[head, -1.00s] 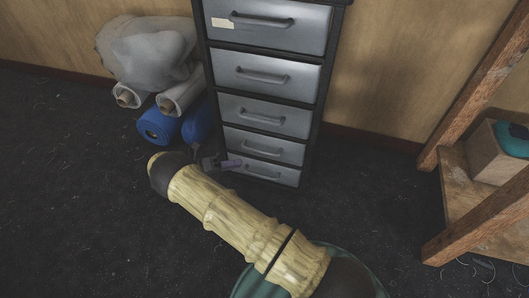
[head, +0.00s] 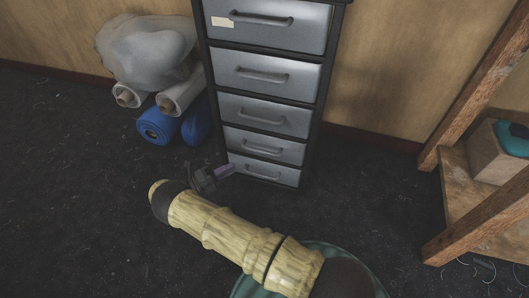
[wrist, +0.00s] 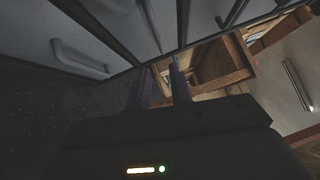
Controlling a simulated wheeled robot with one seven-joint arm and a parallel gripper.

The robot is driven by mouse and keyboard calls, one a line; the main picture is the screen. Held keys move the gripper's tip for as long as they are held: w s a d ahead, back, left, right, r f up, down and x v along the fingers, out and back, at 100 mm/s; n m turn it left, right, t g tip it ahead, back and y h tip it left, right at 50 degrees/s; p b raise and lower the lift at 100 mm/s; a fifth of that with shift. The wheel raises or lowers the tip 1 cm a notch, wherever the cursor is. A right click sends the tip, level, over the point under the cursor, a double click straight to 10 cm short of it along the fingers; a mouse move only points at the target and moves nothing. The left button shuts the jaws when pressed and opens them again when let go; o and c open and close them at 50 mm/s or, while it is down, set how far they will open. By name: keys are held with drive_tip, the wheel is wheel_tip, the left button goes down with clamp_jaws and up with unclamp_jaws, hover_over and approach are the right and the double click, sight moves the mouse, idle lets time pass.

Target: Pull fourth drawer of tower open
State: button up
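The grey metal drawer tower (head: 314,112) stands against the wall in the head view. Counting from the top of the picture, its fourth drawer (head: 288,153) has a bar handle (head: 262,149) and sits flush with the others. My gripper (head: 228,169) is low at the tower's left front, in front of the left part of the lowest drawer (head: 286,177). In the wrist view my gripper's two fingers (wrist: 158,84) are apart with nothing seen between them. A drawer front with a pale handle (wrist: 78,60) shows at the left of that view; I cannot tell which drawer it is.
Blue rolls (head: 155,127), pale rolls (head: 181,92) and a grey covered bundle (head: 150,50) lie left of the tower. A wooden bench (head: 458,196) with a box (head: 497,155) on its shelf stands at right. The dark floor between is clear.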

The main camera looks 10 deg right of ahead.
sight(264, 151)
drive_tip(key=b+x, duration=0.4)
drive_tip(key=x, duration=1)
drive_tip(key=shift+d, duration=0.35)
clamp_jaws()
